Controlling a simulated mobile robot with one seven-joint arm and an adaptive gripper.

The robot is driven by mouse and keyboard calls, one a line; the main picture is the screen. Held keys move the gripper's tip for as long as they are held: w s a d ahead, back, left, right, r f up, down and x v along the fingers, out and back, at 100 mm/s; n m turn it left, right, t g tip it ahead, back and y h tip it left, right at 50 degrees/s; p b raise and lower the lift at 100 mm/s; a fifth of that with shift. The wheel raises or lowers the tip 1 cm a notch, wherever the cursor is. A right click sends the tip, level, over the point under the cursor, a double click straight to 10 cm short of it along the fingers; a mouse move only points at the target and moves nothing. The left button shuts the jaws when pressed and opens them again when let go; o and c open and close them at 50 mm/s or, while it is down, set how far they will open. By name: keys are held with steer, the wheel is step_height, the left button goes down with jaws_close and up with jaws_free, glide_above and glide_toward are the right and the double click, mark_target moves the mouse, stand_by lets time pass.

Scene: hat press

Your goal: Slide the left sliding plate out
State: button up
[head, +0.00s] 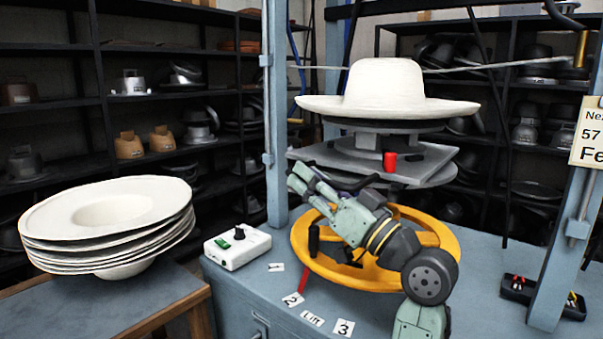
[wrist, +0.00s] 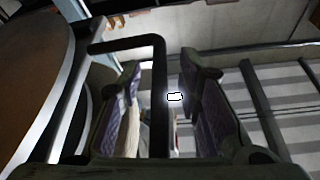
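The grey sliding plate (head: 332,157) sits level in the press, under the white hat (head: 388,88) and its form. A black bent handle (head: 350,184) shows below the plate's front edge, partly hidden by my arm. My gripper (head: 301,180) is at the plate's left front, pointing up and left. In the wrist view the black handle (wrist: 158,85) runs down between my two fingers (wrist: 163,95). The fingers are apart, with a visible gap on the right side of the handle. Whether the left finger touches it, I cannot tell.
The yellow handwheel (head: 440,235) lies just below and behind my arm. A red knob (head: 390,161) stands on the plate. A white control box (head: 238,246) is on the table, and stacked white hats (head: 105,225) stand left. Blue posts (head: 277,110) flank the press.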

steer(key=shift+c, duration=0.3)
jaws_close()
stand_by(0.7)
